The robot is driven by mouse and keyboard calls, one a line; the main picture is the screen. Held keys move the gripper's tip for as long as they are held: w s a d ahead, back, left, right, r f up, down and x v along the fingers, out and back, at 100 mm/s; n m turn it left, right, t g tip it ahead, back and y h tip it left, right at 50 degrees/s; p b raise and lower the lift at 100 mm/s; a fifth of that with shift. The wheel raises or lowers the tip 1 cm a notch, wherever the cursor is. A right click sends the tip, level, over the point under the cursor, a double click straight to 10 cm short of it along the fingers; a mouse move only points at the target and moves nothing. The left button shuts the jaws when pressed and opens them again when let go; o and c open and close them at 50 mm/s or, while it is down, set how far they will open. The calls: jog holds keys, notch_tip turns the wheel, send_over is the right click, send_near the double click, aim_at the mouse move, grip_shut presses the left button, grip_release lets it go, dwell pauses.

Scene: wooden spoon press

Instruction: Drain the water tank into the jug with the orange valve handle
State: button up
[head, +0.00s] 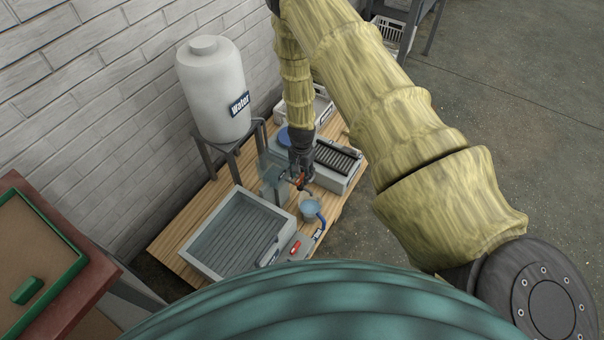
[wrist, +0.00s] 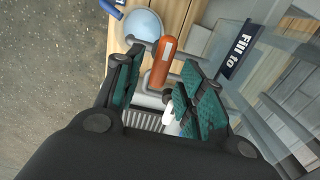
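The orange valve handle (wrist: 163,62) shows in the wrist view between my gripper's two fingers, with a gap on each side; I cannot tell if they touch it. In the head view the handle (head: 298,181) is a small orange spot below my gripper (head: 300,174). My gripper is open, with its fingers (wrist: 165,82) apart. The light blue jug (head: 309,211) with a blue handle stands below the valve, also in the wrist view (wrist: 143,24). A clear tank (head: 272,176) stands beside the valve; its "Fill to" label (wrist: 237,52) shows. A white tank (head: 214,92) marked "Water" stands on a stand.
A grey basin (head: 206,268) with a ribbed floor lies on the wooden platform (head: 172,243) left of the jug. A grey box (head: 340,182) with a dark ribbed top stands right of my gripper. A brick wall is behind. Open floor lies to the right.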

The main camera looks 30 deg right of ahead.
aim_at(302, 175)
notch_tip(302, 175, up, 11)
jog(key=shift+r, duration=0.15)
dwell(0.4)
dwell(0.4)
jog(key=s+a+f+n+h, duration=0.1)
jog(key=s+a+f+n, duration=0.2)
jog(key=s, duration=0.8)
jog(key=s+f+n+h, duration=0.1)
jog(key=s+f+n, duration=0.2)
jog(key=s+f, duration=0.5)
jog(key=s+a+r+n+y, duration=0.1)
jog(key=s+a+r+n, duration=0.2)
jog(key=s, duration=0.6)
jog(key=s+a+r+n+y, duration=0.1)
jog(key=s+a+n, duration=0.3)
jog(key=s, duration=0.6)
notch_tip(302, 175, up, 15)
jog(key=m+p, duration=0.1)
jog(key=p, duration=1.4)
jog(key=shift+w+a, duration=0.3)
jog(key=shift+a, duration=0.05)
jog(key=shift+m, duration=0.3)
